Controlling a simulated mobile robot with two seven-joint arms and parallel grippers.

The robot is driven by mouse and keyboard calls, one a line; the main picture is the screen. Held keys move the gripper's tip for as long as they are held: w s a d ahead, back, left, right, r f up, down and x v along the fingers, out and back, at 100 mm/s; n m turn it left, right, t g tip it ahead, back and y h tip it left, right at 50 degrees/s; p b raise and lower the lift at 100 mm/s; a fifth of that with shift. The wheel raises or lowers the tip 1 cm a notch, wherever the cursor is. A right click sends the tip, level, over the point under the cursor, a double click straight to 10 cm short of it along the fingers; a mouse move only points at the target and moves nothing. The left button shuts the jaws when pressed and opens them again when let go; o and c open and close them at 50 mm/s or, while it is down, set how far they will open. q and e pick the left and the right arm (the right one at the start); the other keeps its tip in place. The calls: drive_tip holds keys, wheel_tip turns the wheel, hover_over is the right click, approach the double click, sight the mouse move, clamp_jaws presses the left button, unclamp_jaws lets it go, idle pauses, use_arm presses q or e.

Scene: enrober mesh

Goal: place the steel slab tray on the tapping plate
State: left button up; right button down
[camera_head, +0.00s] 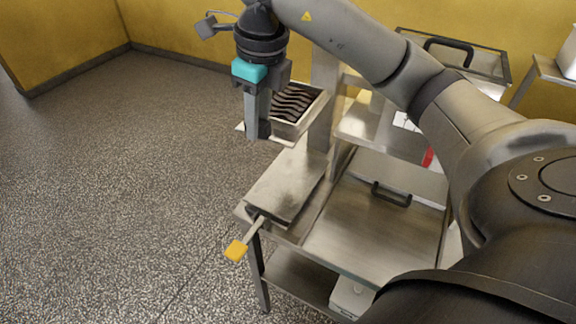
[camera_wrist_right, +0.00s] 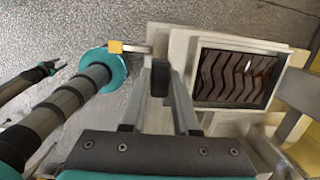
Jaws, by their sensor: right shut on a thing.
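The steel slab tray (camera_head: 293,129) holds a dark, wavy-ridged slab and is behind and right of my right gripper (camera_head: 258,132) in the head view. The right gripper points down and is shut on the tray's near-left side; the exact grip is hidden. In the right wrist view, the tray (camera_wrist_right: 238,42) is right of the fingers (camera_wrist_right: 160,80). The tapping plate (camera_head: 287,186) is a flat steel slab, empty, below and in front of the tray. The two look apart.
A lever with a yellow tip (camera_head: 236,250) sticks out from the plate's front corner. An upright post (camera_head: 325,95) stands close to the tray. The floor at left is clear.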

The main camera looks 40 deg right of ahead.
wheel_tip(320, 180, down, 20)
drive_tip(key=shift+w+d+r+b, duration=0.1)
drive_tip(key=shift+r+b, duration=0.05)
drive_tip(key=shift+b, duration=1.1)
drive_tip(key=c, duration=1.1)
unclamp_jaws()
drive_tip(key=shift+f, duration=0.2)
drive_tip(key=o, duration=0.4)
drive_tip(key=shift+r, duration=0.1)
drive_tip(key=r, duration=0.4)
drive_tip(key=s+r, duration=0.1)
drive_tip(key=r, duration=0.3)
drive_tip(key=s+r+p, duration=0.1)
drive_tip(key=r, duration=0.3)
